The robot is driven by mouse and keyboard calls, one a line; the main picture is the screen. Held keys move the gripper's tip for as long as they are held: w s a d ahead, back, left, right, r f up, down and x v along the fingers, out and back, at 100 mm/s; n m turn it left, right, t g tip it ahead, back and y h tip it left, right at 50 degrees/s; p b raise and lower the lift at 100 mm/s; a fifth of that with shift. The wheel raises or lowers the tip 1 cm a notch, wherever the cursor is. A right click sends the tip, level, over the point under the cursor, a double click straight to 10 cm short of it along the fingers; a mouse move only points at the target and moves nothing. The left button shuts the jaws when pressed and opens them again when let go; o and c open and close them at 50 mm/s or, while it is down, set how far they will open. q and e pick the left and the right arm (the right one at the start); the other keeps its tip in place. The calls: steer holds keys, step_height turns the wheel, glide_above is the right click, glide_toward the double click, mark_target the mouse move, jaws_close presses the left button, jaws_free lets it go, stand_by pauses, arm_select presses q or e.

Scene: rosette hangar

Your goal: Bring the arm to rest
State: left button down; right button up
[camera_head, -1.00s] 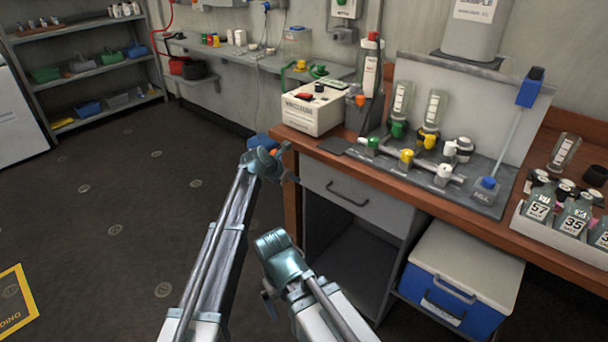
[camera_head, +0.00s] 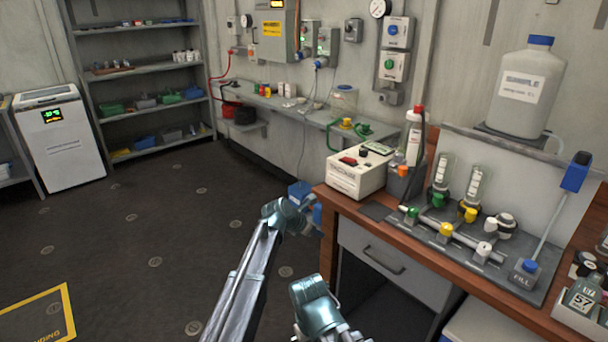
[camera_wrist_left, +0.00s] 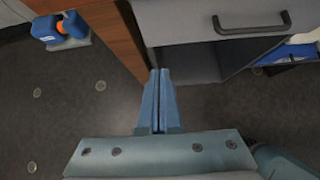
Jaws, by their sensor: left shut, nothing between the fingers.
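My left gripper (camera_wrist_left: 158,78) shows in the left wrist view with its two blue fingers together and nothing between them. It hangs above the dark floor (camera_wrist_left: 95,120), in front of the bench's grey drawer and open cupboard, with no contact visible. In the head view my left arm (camera_head: 250,270) reaches up to a teal joint beside the bench's left end; its fingers are hard to make out there. My other arm (camera_head: 315,305) shows a teal joint low in the middle, and its gripper is out of sight.
The wooden bench (camera_head: 445,262) on the right carries a white instrument box (camera_head: 355,178) and a valve rack. Its grey drawer (camera_head: 385,258) is shut. A blue item (camera_wrist_left: 60,27) is beside the bench's left end. Open floor (camera_head: 120,235) lies to the left.

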arm_select(q)
steer(key=s+a+f+m+g+y, duration=0.2)
steer(key=s+a+f+m+y, duration=0.15)
steer(key=s+a+m, duration=1.1)
steer(key=s+a+f+m+g+y, duration=0.35)
steer(key=s+a+m, duration=0.8)
steer(key=s, duration=0.55)
steer(key=s+d+m+y, duration=0.1)
steer(key=s+d+m, duration=0.3)
steer(key=d, duration=0.7)
step_height(320, 180, up, 16)
steer(key=s+n+p, duration=0.1)
steer(key=p, duration=1.4)
steer(key=shift+s, duration=0.25)
steer(key=shift+a, duration=0.1)
